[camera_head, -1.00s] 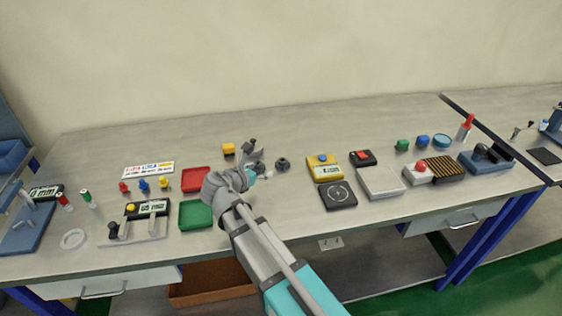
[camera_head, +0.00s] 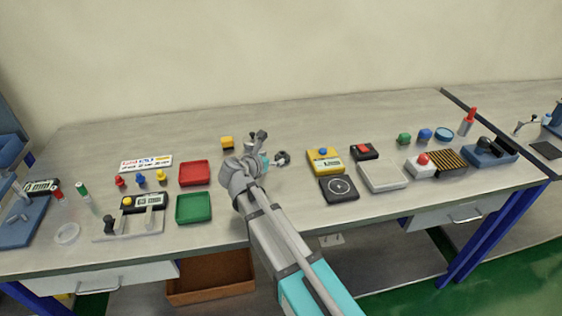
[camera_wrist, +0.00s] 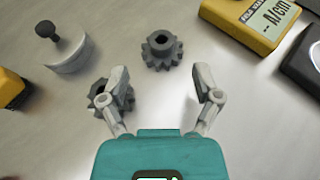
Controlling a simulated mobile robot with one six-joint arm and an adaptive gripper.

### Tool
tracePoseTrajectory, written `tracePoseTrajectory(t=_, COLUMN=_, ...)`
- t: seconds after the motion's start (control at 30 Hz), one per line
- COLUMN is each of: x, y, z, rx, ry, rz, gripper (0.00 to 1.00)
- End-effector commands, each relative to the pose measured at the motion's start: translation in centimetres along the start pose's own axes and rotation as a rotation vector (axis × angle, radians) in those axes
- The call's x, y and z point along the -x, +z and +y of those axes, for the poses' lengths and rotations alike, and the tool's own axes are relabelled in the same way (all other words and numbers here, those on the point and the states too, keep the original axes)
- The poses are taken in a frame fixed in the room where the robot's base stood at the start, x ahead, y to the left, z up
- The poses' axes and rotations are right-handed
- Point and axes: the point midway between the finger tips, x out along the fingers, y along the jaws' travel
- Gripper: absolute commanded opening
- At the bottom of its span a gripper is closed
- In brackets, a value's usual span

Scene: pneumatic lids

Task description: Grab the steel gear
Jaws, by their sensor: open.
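Two grey toothed gears show in the wrist view. One gear (camera_wrist: 162,51) with a raised hub and a bore lies flat, just beyond the gap between my fingertips. The other gear (camera_wrist: 99,94) lies at the left, partly hidden behind my left finger. Both look dark grey, and I cannot tell for sure which is steel. My gripper (camera_wrist: 161,80) is open, with nothing between its fingers. In the head view my gripper (camera_head: 260,150) is above the bench, and one gear (camera_head: 283,159) shows just to its right. The other gear is hidden there by my arm.
A yellow meter (camera_head: 324,161) and a black square device (camera_head: 339,189) stand to the right. A yellow block (camera_head: 227,142) lies at the left, with red (camera_head: 194,173) and green (camera_head: 194,208) trays. A black-knobbed round piece (camera_wrist: 67,51) stands near the gears. The bench's back is clear.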

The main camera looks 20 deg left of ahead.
Motion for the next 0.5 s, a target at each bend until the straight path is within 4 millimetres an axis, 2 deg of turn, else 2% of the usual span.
tracePoseTrajectory(t=0.13, x=-1.05, y=-0.08, z=0.05, rx=0.0, ry=0.0, rz=0.0, gripper=0.81)
tracePoseTrajectory(t=0.5, x=-1.13, y=-0.02, z=0.05, rx=0.0, ry=0.001, rz=0.001, gripper=0.81)
